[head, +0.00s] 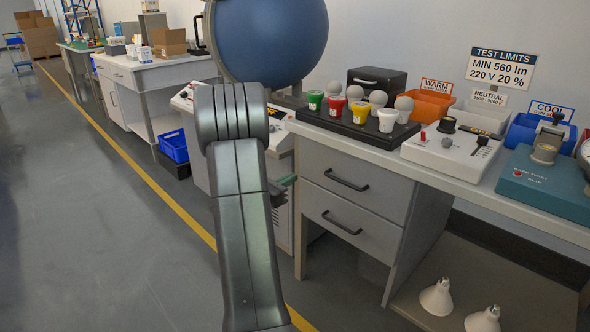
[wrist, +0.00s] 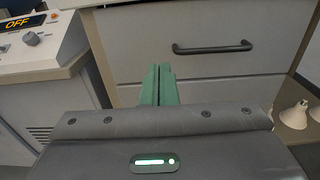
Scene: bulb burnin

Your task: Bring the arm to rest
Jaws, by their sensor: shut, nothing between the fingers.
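My gripper (wrist: 160,72) is in the middle of the wrist view, its two green fingers shut together with nothing between them. It points at the grey drawer front (wrist: 200,50), and the gap between them is hard to judge. In the head view my arm rises from the bottom centre and bends at the top. Most of the gripper is hidden behind it there; a bit of green finger (head: 289,180) shows at its right, in front of the bench drawers (head: 345,182).
The bench carries a black tray (head: 350,129) with bulbs and coloured cups, a white tester (head: 452,144) and a teal device (head: 548,185). A blue sphere (head: 270,35) stands behind my arm. Two reflector bulbs (head: 437,297) lie on the lower shelf. The floor at left is clear.

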